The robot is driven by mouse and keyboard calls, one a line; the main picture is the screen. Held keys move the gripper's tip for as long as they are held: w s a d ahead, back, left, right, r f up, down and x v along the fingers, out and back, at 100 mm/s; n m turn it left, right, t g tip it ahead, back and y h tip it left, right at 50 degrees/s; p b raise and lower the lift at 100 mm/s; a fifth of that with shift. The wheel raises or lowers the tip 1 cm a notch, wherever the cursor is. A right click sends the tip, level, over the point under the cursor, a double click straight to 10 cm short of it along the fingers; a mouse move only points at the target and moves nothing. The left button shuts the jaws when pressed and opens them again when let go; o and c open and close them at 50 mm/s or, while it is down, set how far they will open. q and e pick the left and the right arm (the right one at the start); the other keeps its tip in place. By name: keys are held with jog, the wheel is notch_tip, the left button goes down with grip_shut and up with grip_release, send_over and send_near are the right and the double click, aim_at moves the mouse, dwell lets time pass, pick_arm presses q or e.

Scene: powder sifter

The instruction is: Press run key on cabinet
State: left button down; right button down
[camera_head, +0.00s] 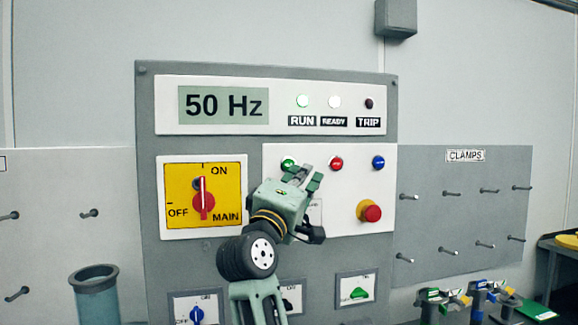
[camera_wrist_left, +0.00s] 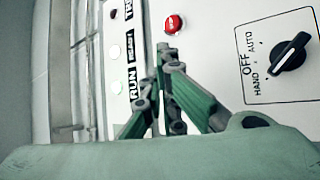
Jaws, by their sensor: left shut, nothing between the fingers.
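The grey cabinet (camera_head: 149,110) fills the middle of the head view. A green button (camera_head: 288,163) sits at the upper left of its white key panel, close to the left of my left gripper's tips. Its label is hidden behind the gripper. My left gripper (camera_head: 311,176) is shut and empty in front of the panel. Its closed fingertips (camera_wrist_left: 165,52) show in the left wrist view, just below the red button (camera_wrist_left: 173,24); the green button cannot be made out there. The RUN lamp (camera_head: 303,101) glows greenish white. The display (camera_head: 223,105) reads 50 Hz. My right gripper is out of view.
A blue button (camera_head: 378,162) and a red-and-yellow stop knob (camera_head: 370,211) are on the panel's right. The red main switch (camera_head: 203,198) points to ON. A black selector (camera_wrist_left: 291,53) is near my wrist. Clamps (camera_head: 443,298) stand lower right.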

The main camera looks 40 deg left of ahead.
pick_arm(q)
jog(key=s+d, duration=0.2)
jog(key=shift+s+d, duration=0.1)
jog(key=shift+d, duration=0.2)
dwell(0.7)
